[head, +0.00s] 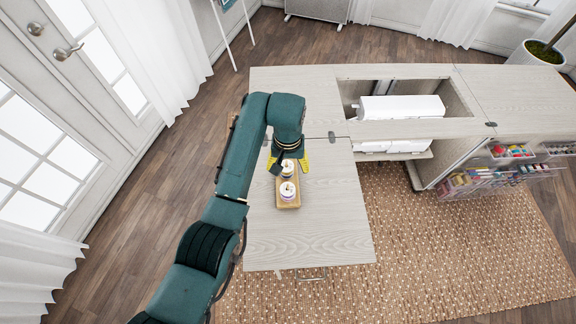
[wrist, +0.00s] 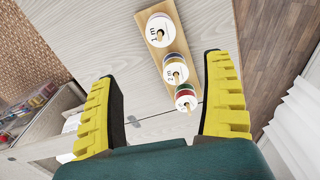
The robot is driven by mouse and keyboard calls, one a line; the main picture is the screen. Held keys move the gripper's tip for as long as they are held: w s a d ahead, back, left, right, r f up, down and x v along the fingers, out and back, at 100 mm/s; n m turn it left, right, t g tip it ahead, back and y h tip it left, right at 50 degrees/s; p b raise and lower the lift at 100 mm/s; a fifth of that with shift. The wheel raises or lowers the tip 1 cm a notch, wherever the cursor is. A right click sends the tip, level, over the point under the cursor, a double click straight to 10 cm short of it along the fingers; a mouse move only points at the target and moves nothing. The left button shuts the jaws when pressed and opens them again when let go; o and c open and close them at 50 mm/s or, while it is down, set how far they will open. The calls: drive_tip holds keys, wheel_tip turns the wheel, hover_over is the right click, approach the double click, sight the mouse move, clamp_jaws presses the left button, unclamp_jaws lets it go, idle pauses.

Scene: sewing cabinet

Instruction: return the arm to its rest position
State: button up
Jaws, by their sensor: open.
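My gripper (head: 289,166) is above the left leaf of the sewing cabinet's top, over a small wooden tray that carries spools. In the wrist view my gripper (wrist: 162,92) has its two yellow fingers wide apart, with nothing held between them. The wooden tray (head: 280,202) lies on the leaf and shows in the wrist view too (wrist: 153,36). Three spools with labelled tops stand on it in a row: a far one (wrist: 161,30), a middle one (wrist: 175,69) and a near one (wrist: 186,97). My arm hides part of the tray in the head view.
The cabinet top (head: 310,230) has bare room in front of and right of the tray. A white machine (head: 400,107) sits in the cabinet's opening. Open racks with coloured supplies (head: 480,181) stand at the right. Glass doors (head: 50,130) and curtains are at the left.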

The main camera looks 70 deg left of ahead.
idle(0.4)
drive_tip(key=w+d+r+m+t+y, duration=0.1)
drive_tip(key=w+d+m, duration=0.2)
drive_tip(key=w+d, duration=0.6)
drive_tip(key=w+d+r+m+t, duration=0.25)
drive_tip(key=w+d, duration=0.45)
drive_tip(key=d, duration=0.4)
drive_tip(key=w+d+r+m+t, duration=0.2)
drive_tip(key=w+d+r+t, duration=0.1)
drive_tip(key=d+r, duration=0.35)
drive_tip(key=w+d+r+m+t, duration=0.3)
drive_tip(key=w+d+r, duration=0.15)
drive_tip(key=d, duration=0.35)
drive_tip(key=s+d+r+m+t, duration=0.25)
drive_tip(key=d+r+t, duration=0.25)
drive_tip(key=d+r, duration=0.5)
drive_tip(key=s+r+t+h, duration=0.1)
drive_tip(key=s+r+t, duration=0.35)
drive_tip(key=r, duration=0.55)
drive_tip(key=s+r+t+h, duration=0.1)
drive_tip(key=s+r+t, duration=0.2)
drive_tip(key=s+r, duration=0.5)
wheel_tip(320, 180, up, 24)
drive_tip(key=w+m+p, duration=0.1)
drive_tip(key=w+p, duration=0.1)
drive_tip(key=p, duration=2)
drive_tip(key=shift+a+y, duration=0.25)
drive_tip(key=shift+y, duration=0.05)
